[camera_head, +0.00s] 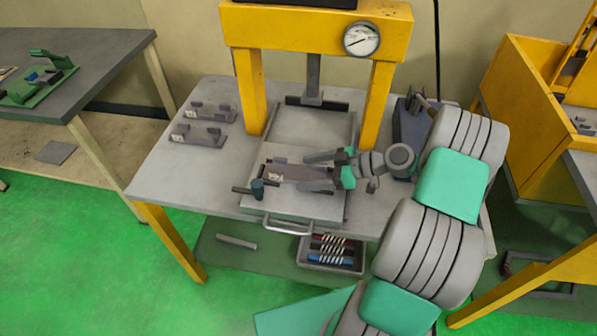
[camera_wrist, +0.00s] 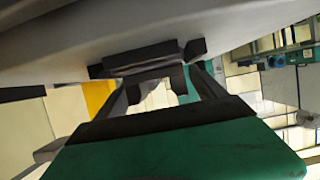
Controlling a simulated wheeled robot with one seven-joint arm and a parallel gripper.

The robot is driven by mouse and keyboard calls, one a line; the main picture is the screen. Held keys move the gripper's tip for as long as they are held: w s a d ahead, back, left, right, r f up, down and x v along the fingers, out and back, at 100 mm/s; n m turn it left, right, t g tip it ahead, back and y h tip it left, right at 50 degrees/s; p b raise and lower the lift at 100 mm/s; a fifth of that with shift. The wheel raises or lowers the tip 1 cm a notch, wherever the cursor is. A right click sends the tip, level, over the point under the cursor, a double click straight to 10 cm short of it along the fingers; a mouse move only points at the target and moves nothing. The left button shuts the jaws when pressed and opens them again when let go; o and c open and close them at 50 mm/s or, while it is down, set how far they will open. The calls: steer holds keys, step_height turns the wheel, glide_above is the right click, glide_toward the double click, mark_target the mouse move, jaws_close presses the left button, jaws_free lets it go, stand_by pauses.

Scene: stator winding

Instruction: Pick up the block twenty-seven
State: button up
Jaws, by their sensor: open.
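A dark grey-brown block (camera_head: 292,173) with a small white label lies on the press plate (camera_head: 285,203); the number on the label is too small to read. My gripper (camera_head: 316,172) is at the right end of this block, with its fingers open on either side of it. In the wrist view, a dark notched block (camera_wrist: 143,58) shows between the fingertips of my gripper (camera_wrist: 148,62). I cannot tell whether either finger touches it. Two similar labelled blocks stand on the table at the left, one nearer (camera_head: 198,137) and one farther (camera_head: 211,113).
The yellow press frame (camera_head: 300,28) with its gauge (camera_head: 361,39) and dark ram (camera_head: 313,80) stands behind the plate. The plate's handle (camera_head: 288,228) faces the front. The table (camera_head: 160,180) is clear at front left.

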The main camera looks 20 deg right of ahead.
steer(key=shift+x, duration=1)
jaws_close()
